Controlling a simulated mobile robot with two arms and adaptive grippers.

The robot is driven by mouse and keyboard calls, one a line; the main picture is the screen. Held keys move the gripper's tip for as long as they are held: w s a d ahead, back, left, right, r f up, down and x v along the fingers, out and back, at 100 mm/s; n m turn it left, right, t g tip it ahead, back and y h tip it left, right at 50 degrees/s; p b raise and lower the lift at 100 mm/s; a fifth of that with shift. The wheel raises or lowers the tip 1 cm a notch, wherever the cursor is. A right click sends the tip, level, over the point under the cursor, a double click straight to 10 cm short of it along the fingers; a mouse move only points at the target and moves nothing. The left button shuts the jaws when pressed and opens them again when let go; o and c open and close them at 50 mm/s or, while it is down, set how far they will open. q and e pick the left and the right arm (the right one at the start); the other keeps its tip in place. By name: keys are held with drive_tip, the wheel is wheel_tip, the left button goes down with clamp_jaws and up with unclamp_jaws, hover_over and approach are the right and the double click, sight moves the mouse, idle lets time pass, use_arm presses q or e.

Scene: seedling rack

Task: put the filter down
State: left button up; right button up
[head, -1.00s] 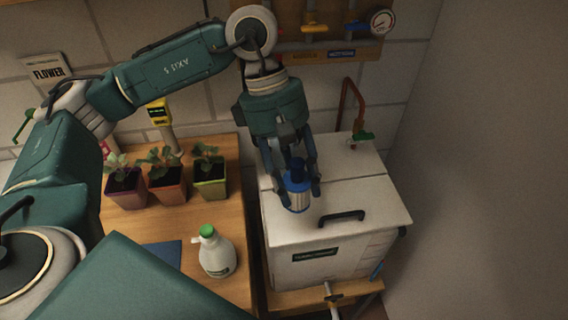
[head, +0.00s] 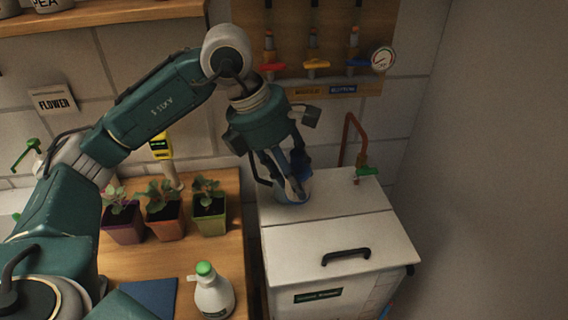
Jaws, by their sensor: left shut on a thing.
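The filter (head: 305,188) is a small blue and light-coloured cylinder in the head view, largely hidden behind the fingers of my left gripper (head: 291,188). The left gripper points down and is shut on the filter. The filter is at the back left part of the white bin's lid (head: 325,225). I cannot tell whether its base touches the lid. My right gripper is not in view.
A black handle (head: 346,257) stands on the front of the lid. A copper pipe with a green tap (head: 367,171) rises behind the bin. On the wooden bench at left are several potted seedlings (head: 163,218) and a white bottle (head: 212,297).

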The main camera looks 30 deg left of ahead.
use_arm(q)
drive_tip(key=w+a+p, duration=0.4)
drive_tip(key=w+a, duration=0.4)
drive_tip(key=w, duration=0.2)
wheel_tip(320, 180, down, 7)
drive_tip(key=p, duration=0.2)
drive_tip(key=shift+w, duration=0.45)
drive_tip(key=shift+a, duration=0.1)
drive_tip(key=shift+f+b, duration=0.3)
drive_tip(key=shift+f, duration=0.3)
drive_tip(key=o, duration=1.2)
